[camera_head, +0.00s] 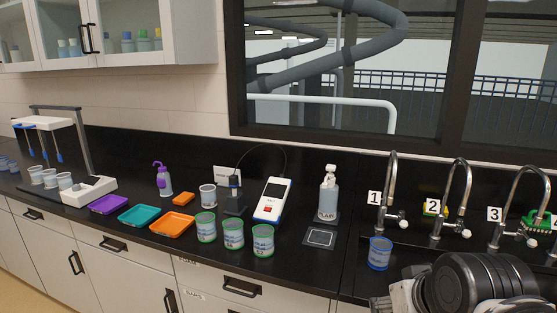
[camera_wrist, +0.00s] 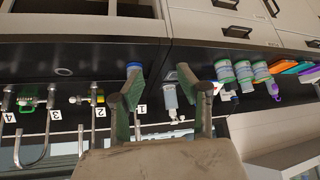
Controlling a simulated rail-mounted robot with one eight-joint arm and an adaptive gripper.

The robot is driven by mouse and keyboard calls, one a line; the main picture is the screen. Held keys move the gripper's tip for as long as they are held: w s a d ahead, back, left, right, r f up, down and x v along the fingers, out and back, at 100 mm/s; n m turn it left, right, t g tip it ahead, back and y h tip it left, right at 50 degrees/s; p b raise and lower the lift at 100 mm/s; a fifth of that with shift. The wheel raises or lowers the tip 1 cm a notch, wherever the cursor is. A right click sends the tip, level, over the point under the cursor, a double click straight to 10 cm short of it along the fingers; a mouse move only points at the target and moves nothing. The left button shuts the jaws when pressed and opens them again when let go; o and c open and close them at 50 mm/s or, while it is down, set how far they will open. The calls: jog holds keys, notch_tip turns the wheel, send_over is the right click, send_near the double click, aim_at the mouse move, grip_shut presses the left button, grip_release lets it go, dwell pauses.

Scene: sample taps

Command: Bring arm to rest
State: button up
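In the wrist view, which looks upside down over the counter, my gripper (camera_wrist: 158,72) has its two fingers spread apart with nothing held between them. In the head view only thick dark and pale links of my arm (camera_head: 470,284) show at the lower right; the gripper itself is out of that view. A blue-rimmed cup (camera_head: 380,253) stands upright on the counter in front of the tap labelled 1 (camera_head: 390,190). A blue patch shows by the left fingertip in the wrist view; I cannot tell whether it touches the finger.
Green-rimmed cups (camera_head: 233,234), a pump bottle (camera_head: 328,197), a white handheld meter (camera_head: 272,200) and coloured trays (camera_head: 172,224) stand on the black counter (camera_head: 285,260). More taps (camera_head: 458,195) line the back right. The wall cabinet (camera_head: 150,35) hangs at upper left.

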jog(key=s, duration=0.1)
jog(key=s+f, duration=0.1)
jog(key=s, duration=0.1)
jog(key=shift+a, duration=0.15)
jog(key=w+d+r+p, duration=0.3)
jog(key=w+r, duration=0.3)
jog(key=w, duration=0.4)
jog(key=g+p, duration=0.1)
jog(key=p, duration=0.6)
send_over(405, 222)
jog(key=s, duration=0.4)
notch_tip(405, 222, down, 8)
jog(key=shift+n, duration=0.3)
jog(key=shift+b+x, duration=2.55)
jog(key=shift+x, duration=1.8)
jog(key=shift+s+d+f, duration=0.1)
